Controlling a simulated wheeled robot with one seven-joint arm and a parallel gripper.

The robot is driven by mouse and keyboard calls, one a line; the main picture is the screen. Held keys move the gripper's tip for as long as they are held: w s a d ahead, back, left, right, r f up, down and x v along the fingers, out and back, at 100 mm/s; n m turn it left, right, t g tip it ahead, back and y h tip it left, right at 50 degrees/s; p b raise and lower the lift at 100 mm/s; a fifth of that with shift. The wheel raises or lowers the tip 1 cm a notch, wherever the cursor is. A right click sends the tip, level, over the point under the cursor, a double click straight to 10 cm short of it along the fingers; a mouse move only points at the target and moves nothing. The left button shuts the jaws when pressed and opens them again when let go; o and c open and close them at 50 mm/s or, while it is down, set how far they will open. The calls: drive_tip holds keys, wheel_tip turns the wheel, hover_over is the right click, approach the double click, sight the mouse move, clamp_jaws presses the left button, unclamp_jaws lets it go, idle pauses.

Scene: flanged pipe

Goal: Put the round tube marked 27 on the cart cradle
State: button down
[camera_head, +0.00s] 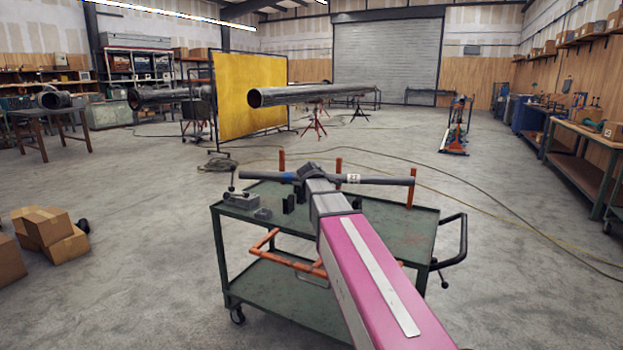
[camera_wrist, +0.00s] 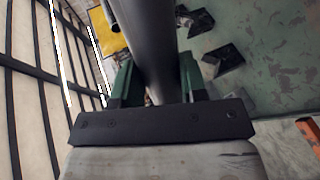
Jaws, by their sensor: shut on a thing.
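The round tube (camera_head: 385,180) is dark grey, with a white label reading 27 and a blue band left of my gripper. My gripper (camera_head: 310,172) is shut on it near its middle and holds it roughly level above the cart (camera_head: 400,235). In the wrist view the tube (camera_wrist: 158,45) runs between the two green fingers. Black cradle blocks (camera_head: 288,203) stand on the cart top, partly hidden by my arm. In the wrist view, black blocks (camera_wrist: 222,60) lie to the right of the tube, apart from it.
Orange posts (camera_head: 339,165) rise along the cart's far side. A grey clamp fixture (camera_head: 240,200) sits at the cart's left end. A large flanged pipe (camera_head: 300,94) on stands is behind, beside a yellow screen (camera_head: 235,95). Cardboard boxes (camera_head: 45,228) lie on the floor at left.

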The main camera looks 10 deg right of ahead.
drive_tip(key=w+a+f+m+g+h, duration=0.1)
drive_tip(key=w+a+m+g+h, duration=0.1)
drive_tip(key=w+m+h, duration=0.25)
drive_tip(key=shift+w+a+f, duration=0.1)
drive_tip(key=shift+w+f, duration=0.05)
drive_tip(key=shift+f, duration=2.35)
drive_tip(key=shift+w+a+f, duration=0.1)
drive_tip(key=shift+w+f, duration=0.05)
drive_tip(key=shift+f, duration=2.3)
drive_tip(key=shift+s, duration=0.15)
drive_tip(key=shift+f, duration=0.5)
drive_tip(key=c, duration=0.6)
unclamp_jaws()
drive_tip(key=shift+f, duration=0.1)
drive_tip(key=v, duration=1.1)
